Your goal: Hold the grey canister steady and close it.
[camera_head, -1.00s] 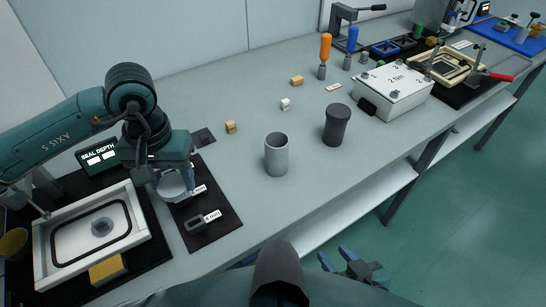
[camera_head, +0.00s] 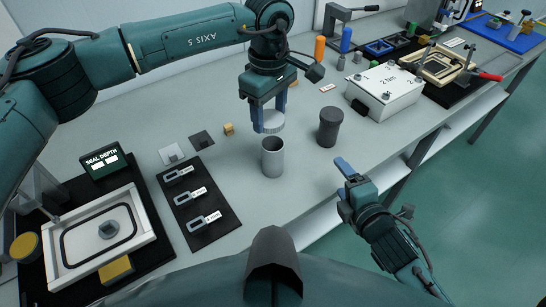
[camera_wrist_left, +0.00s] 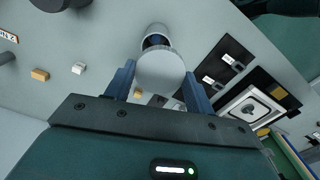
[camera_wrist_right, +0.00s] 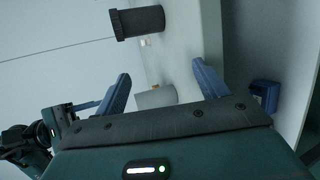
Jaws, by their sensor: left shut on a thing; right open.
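The grey canister (camera_head: 273,158) stands upright on the bench with its top open. It also shows in the left wrist view (camera_wrist_left: 155,36) and partly in the right wrist view (camera_wrist_right: 156,97). My left gripper (camera_head: 270,122) is shut on a round light-grey lid (camera_head: 271,127) and holds it just above the canister's mouth, apart from it. In the left wrist view the lid (camera_wrist_left: 160,70) sits between the fingers and overlaps the canister. My right gripper (camera_head: 343,180) is open and empty, to the right of the canister at the bench's front edge.
A dark lidded canister (camera_head: 331,127) stands right of the grey one. A white box (camera_head: 385,90) is behind it. A black mat (camera_head: 199,203) with several labelled clips and a framed panel (camera_head: 100,240) lie at the left. A small wooden block (camera_head: 229,129) lies nearby.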

